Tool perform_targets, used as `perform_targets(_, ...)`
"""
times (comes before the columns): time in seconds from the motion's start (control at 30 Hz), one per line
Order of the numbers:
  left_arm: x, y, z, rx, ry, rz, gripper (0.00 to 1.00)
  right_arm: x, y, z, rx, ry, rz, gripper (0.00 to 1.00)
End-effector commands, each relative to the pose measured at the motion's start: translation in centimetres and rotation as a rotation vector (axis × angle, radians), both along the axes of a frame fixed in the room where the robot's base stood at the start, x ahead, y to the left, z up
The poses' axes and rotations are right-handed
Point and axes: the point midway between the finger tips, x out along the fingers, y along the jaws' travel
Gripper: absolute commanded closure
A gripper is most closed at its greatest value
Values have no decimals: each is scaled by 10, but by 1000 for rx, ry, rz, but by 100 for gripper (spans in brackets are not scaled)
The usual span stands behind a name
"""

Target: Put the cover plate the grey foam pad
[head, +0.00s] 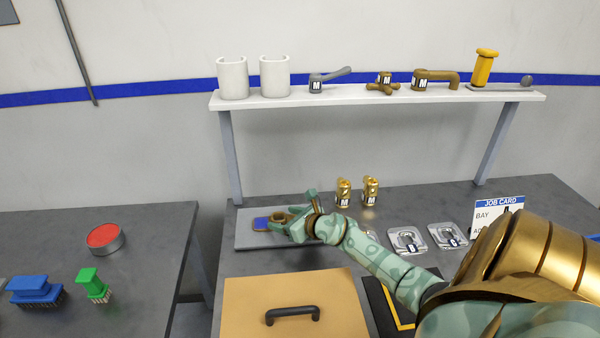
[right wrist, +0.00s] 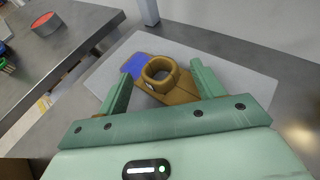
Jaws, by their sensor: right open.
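A bronze-brown plate-like part with a raised ring and a blue flat end, which looks like the cover plate (head: 276,219), lies on the grey foam pad (head: 246,240). My right gripper (head: 293,216) is over the pad at this part. In the right wrist view the gripper (right wrist: 160,82) is open, one green finger on each side of the cover plate (right wrist: 181,91). The blue end points away to the upper left, and the grey pad (right wrist: 235,70) spreads around it. I cannot tell whether the fingers touch the part. My left gripper is not in view.
A tan panel with a black handle (head: 292,314) is in front of the pad. Two gold cylinders (head: 343,192) stand behind, and silver trays (head: 407,240) lie to the right. A shelf (head: 380,101) spans the back. A left table holds a red tin (head: 104,238) and brushes.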

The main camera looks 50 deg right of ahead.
Motion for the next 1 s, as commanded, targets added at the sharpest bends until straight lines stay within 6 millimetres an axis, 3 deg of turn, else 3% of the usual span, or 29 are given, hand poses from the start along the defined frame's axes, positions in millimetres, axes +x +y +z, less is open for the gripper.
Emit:
perform_targets(0.03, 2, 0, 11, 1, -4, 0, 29, -12, 0, 10, -2, 1, 2, 33)
perform_targets(0.2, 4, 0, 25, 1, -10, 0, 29, -50, -2, 25, -2, 2, 1, 33)
perform_targets(0.4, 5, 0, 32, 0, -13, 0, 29, -80, -3, 35, 0, 1, 1, 33)
perform_targets(1.0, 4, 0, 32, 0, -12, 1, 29, -88, -4, 37, 0, 0, 0, 33)
